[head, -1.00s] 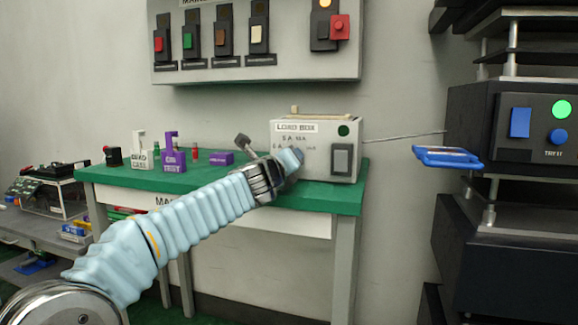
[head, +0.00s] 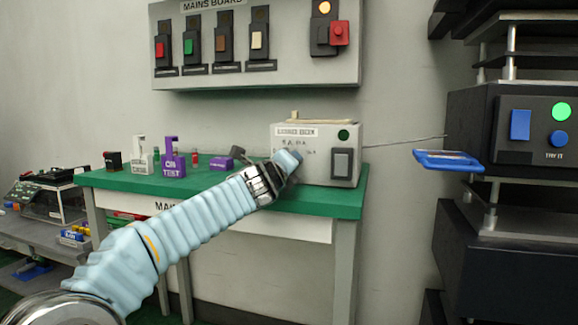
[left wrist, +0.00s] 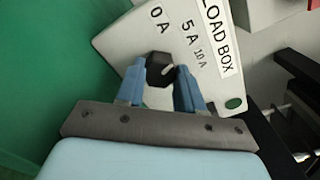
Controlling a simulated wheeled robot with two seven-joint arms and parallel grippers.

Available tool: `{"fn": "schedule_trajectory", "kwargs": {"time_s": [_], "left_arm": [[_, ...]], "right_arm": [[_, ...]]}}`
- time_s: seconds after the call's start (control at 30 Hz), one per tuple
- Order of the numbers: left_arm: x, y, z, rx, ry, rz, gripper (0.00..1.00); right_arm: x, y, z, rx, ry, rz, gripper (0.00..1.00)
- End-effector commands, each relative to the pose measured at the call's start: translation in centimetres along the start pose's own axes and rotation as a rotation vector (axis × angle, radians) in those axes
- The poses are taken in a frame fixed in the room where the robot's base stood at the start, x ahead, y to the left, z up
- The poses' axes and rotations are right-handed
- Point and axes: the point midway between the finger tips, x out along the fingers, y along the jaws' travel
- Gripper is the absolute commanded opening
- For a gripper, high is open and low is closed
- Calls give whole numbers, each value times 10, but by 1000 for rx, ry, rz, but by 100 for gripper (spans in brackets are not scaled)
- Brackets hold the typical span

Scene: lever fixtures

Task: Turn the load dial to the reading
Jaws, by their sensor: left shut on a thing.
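The load box (head: 308,172) is a pale box on the green-topped bench, and it also shows tilted in the left wrist view (left wrist: 128,42). Its black load dial (left wrist: 159,68) has a small light mark on its right side. The labels 0 A, 5 A and 10 A lie around it; I cannot tell exactly which reading the mark meets. My left gripper (head: 290,159) is at the box front, its blue fingers (left wrist: 161,84) shut on the dial from both sides. In the head view the gripper hides the dial. My right gripper is not in view.
The load box carries a grey rocker switch (head: 342,163) and a green lamp (head: 343,135). Purple and white holders (head: 173,163) stand on the green bench (head: 340,203) to the left. A blue tray-like part (head: 448,161) juts out at right. The mains board (head: 290,70) hangs above.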

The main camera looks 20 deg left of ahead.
Motion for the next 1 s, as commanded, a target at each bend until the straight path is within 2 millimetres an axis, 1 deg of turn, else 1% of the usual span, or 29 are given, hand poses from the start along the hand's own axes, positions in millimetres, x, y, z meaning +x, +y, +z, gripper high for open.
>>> {"fn": "schedule_trajectory", "kwargs": {"time_s": [0.03,0.17,0.47,0.57,0.67,0.8,1.0], "left_arm": [[0,0,1,0,-2,1,41],[0,0,1,1,-1,1,61],[-1,0,0,1,-1,0,62],[-10,1,0,1,-1,-2,62],[-27,2,-1,1,-1,-3,62],[-62,2,-1,1,-2,-3,62],[-108,1,0,0,-2,-2,62]], "right_arm": [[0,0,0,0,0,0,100],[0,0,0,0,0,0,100],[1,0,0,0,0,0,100],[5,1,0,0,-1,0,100],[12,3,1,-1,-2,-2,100],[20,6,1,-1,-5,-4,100],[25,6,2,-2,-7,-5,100]]}}
